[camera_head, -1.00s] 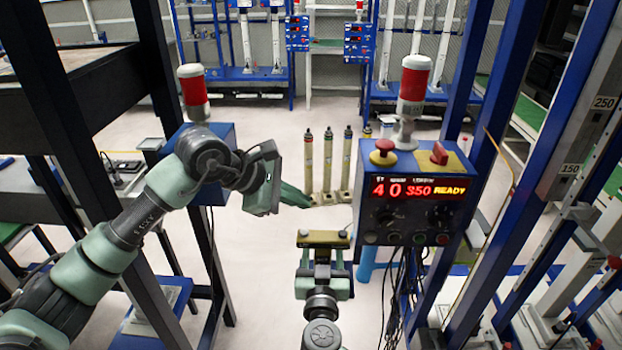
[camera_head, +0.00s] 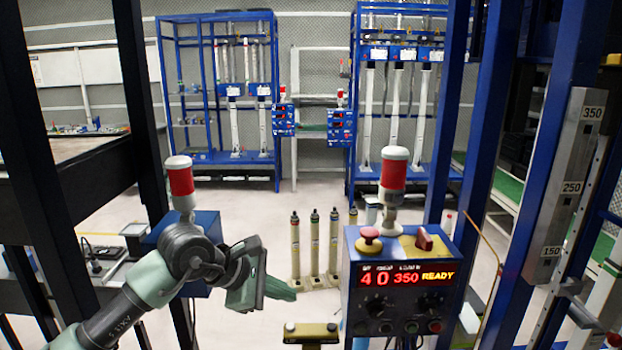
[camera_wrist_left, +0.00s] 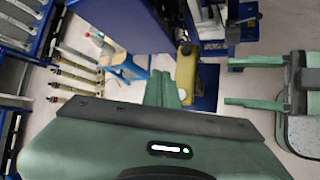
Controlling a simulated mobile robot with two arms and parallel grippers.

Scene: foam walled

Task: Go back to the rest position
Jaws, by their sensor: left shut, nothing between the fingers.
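My left gripper (camera_head: 284,290) is at the lower middle of the head view, its green fingers together and empty, pointing right. Its fingers (camera_wrist_left: 162,88) also show closed in the left wrist view. My right gripper (camera_wrist_left: 240,82) shows at the right of the left wrist view. Its two green fingers are apart with nothing between them. In the head view it is below the picture edge.
A control box (camera_head: 405,280) with a red-white lamp stands right of my left gripper. A yellow-topped part (camera_head: 311,331) is below. Several slim posts (camera_head: 314,250) stand behind. Dark frame posts (camera_head: 60,200) rise left, blue ones (camera_head: 480,170) right. Pale floor lies beyond.

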